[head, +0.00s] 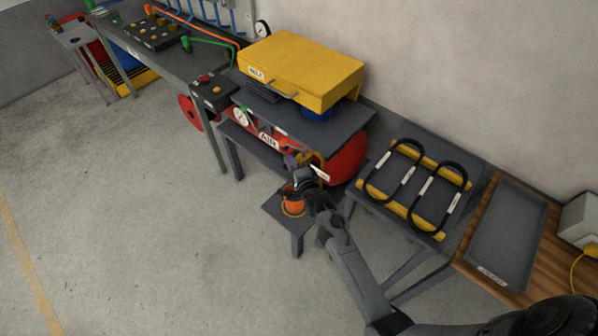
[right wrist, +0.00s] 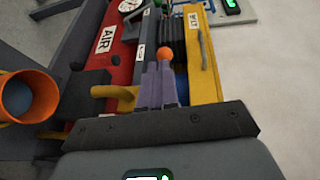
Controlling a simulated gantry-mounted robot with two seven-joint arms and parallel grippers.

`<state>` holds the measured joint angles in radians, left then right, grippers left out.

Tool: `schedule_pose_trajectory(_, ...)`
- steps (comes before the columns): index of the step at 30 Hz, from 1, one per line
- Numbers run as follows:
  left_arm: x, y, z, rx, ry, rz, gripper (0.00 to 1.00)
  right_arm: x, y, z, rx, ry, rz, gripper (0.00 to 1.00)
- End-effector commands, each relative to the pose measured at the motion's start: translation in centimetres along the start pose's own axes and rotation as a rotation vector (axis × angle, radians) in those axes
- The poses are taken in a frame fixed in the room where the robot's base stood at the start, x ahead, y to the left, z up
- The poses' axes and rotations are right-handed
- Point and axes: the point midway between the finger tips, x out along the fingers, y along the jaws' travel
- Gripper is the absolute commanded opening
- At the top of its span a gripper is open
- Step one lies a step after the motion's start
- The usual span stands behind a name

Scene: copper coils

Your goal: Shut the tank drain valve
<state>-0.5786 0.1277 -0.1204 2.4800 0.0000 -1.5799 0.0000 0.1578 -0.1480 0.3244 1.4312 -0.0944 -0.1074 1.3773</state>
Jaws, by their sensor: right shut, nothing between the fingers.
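The red air tank (head: 347,160), marked AIR, lies under a dark shelf. It also shows in the right wrist view (right wrist: 97,75). A yellow pipe (head: 316,158) comes from its near end; it also shows in the right wrist view (right wrist: 118,96). My right gripper (head: 292,161) is beside this pipe, its purple fingers (right wrist: 162,75) together and empty. An orange ball (right wrist: 165,54) shows just past the fingertips; I cannot tell if they touch it or if it belongs to the drain valve. The valve's lever position is unclear. My left gripper is out of view.
An orange cup (head: 293,206) stands on a low stool (head: 297,225) below my right gripper. A yellow box (head: 310,65) marked MELT sits above the tank. A rack with black coils (head: 437,197) and a grey tray (head: 508,235) are to the right. The floor at left is clear.

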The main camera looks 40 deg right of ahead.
Motion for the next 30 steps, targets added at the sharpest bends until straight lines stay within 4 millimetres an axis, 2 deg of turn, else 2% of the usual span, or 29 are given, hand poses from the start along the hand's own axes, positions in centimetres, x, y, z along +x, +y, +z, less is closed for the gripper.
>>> schedule_pose_trajectory(1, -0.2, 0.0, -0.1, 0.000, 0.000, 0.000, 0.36, -1.0, 0.0, -0.1, 0.000, 0.001, 0.001, 0.00)
schedule_pose_trajectory(6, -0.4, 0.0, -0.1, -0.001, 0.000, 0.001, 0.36, -3.5, 0.0, -0.1, 0.000, 0.003, 0.002, 0.00)
schedule_pose_trajectory(12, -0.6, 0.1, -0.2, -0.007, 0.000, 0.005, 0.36, -5.2, 0.0, -0.2, 0.000, 0.002, 0.001, 0.00)
schedule_pose_trajectory(30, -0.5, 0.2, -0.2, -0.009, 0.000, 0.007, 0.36, -5.7, 0.4, -0.2, -0.001, 0.002, 0.007, 0.00)
